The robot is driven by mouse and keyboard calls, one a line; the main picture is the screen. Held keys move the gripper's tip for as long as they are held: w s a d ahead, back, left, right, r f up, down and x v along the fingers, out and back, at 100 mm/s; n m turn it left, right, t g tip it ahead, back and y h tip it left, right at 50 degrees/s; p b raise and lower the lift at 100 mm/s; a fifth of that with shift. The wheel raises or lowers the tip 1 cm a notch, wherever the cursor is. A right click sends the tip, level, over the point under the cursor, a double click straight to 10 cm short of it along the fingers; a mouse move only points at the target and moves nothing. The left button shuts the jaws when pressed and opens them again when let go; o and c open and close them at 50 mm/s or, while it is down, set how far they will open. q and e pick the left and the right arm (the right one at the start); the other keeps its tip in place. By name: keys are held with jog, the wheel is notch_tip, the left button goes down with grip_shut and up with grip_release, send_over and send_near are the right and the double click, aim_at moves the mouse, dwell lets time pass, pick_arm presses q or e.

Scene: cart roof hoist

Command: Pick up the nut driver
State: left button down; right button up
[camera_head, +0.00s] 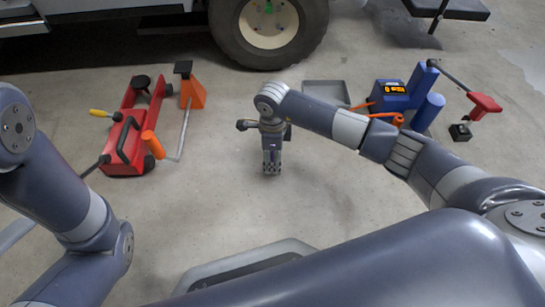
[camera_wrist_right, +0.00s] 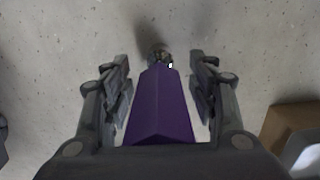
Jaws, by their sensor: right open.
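In the right wrist view a purple bar-like thing (camera_wrist_right: 160,108), which looks like the nut driver, stretches between my right gripper's two fingers (camera_wrist_right: 160,85). A small dark metallic end shows at its far tip. The fingers are spread, with a gap on each side of it. In the head view my right gripper (camera_head: 271,168) points down over the open floor in the middle. The nut driver is mostly hidden there by the gripper. My left arm shows at the left, but its gripper is out of view.
A red floor jack (camera_head: 125,148) and an orange stand (camera_head: 192,90) are at the left. A grey tray (camera_head: 327,92), a blue unit (camera_head: 392,98) and a red-topped tool (camera_head: 485,104) are at the right. A vehicle wheel (camera_head: 268,30) stands behind. Floor around my right gripper is clear.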

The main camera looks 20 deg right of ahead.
grip_shut()
jog(key=shift+r, duration=0.15)
